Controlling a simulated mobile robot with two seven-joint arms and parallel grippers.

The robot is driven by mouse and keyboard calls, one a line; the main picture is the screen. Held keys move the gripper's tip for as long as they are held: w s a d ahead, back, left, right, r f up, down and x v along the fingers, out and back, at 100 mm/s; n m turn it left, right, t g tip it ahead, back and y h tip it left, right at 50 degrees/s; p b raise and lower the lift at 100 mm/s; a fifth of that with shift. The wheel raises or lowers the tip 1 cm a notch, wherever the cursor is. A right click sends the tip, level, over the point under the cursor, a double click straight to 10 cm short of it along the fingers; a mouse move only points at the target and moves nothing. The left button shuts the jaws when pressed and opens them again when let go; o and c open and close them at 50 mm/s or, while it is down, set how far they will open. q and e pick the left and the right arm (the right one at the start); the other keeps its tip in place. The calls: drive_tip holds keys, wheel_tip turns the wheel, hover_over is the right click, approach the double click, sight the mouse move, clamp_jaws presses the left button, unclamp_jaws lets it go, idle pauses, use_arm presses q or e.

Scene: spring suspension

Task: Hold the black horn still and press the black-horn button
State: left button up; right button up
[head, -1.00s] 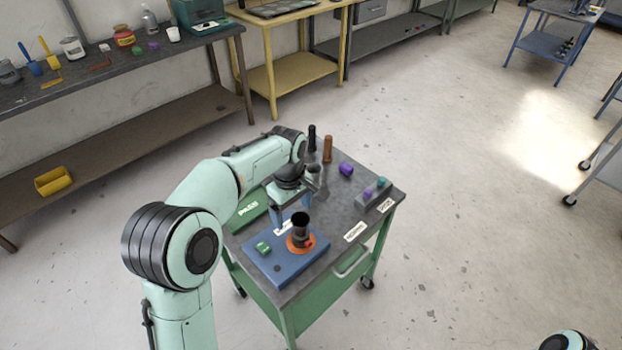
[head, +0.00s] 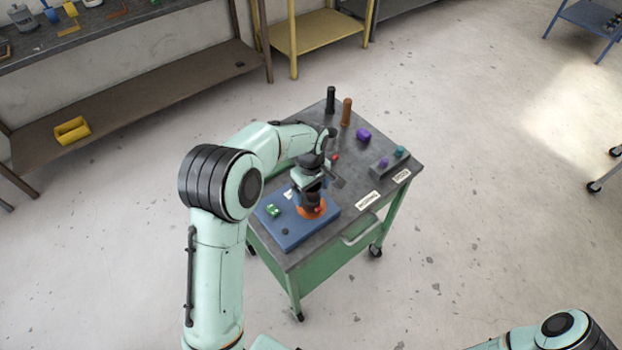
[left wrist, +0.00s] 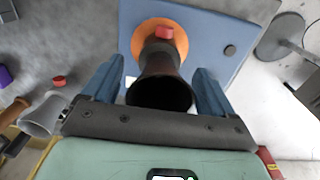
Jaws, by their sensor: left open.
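The black horn (left wrist: 160,70) stands on an orange disc (left wrist: 178,30) fixed to a blue board (left wrist: 215,45). A red button (left wrist: 164,33) sits on the disc beside the horn's base. In the left wrist view my left gripper (left wrist: 157,75) is open, with one blue finger on each side of the horn; contact cannot be told. In the head view the left gripper (head: 312,186) is over the board (head: 285,233) and hides much of the horn; the orange disc (head: 322,211) shows below it. My right gripper is out of view; only part of that arm shows.
A grey horn (left wrist: 42,115) with another red button (left wrist: 58,81) stands beside the board. The green cart's top also holds a black cylinder (head: 331,98), a brown cylinder (head: 346,112), a purple piece (head: 363,134) and a grey block (head: 380,168). A green piece (head: 273,210) lies on the board.

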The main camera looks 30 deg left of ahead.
use_arm(q)
drive_tip(key=shift+f, duration=0.9)
drive_tip(key=c, duration=1.2)
drive_tip(key=shift+c, duration=0.2)
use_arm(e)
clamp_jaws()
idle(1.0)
